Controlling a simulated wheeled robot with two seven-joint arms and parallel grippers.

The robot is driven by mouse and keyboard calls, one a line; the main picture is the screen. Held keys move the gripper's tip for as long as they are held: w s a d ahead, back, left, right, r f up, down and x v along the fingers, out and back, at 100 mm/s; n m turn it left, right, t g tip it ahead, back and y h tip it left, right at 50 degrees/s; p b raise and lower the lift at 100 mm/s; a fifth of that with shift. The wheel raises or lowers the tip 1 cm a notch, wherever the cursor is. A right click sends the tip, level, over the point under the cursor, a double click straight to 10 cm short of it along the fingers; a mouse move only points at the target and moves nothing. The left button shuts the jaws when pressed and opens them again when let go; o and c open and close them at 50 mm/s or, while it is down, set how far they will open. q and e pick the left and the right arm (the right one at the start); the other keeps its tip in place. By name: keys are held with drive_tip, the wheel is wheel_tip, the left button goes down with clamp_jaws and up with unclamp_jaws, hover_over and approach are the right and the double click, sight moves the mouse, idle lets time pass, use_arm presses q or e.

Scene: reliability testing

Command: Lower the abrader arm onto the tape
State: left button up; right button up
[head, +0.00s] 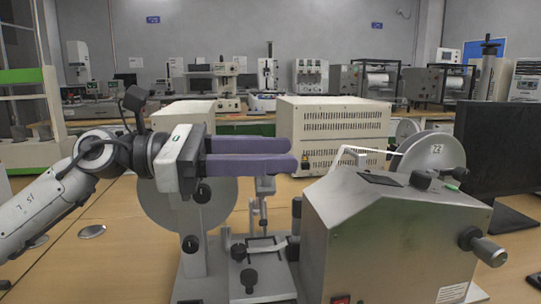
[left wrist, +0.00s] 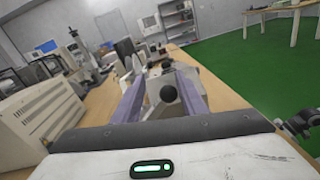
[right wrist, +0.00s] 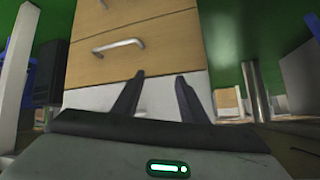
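My left gripper (head: 296,154) reaches in from the left with two purple fingers above the grey abrasion machine (head: 340,225). In the left wrist view its fingers are apart, with a round black knob (left wrist: 168,93) showing between them; I cannot tell whether they touch it. A small vertical metal piece (head: 263,195), possibly part of the abrader arm, shows just below the fingers; its top is hidden by them. A thin white strip (head: 375,149), possibly the tape, runs toward the right reel (head: 433,155). My right gripper (right wrist: 155,95) is open and empty, facing wooden drawers.
A large grey disc (head: 160,210) stands behind my left gripper. A cream vented box (head: 335,130) stands behind the machine, and a black monitor (head: 500,150) at the right. In the right wrist view, the drawer front (right wrist: 140,35) with its metal handle is close ahead.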

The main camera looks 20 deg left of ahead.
use_arm(q)
wheel_tip(320, 180, up, 10)
drive_tip(key=p, duration=0.3)
drive_tip(key=shift+f+p, duration=0.15)
drive_tip(key=shift+p, duration=0.25)
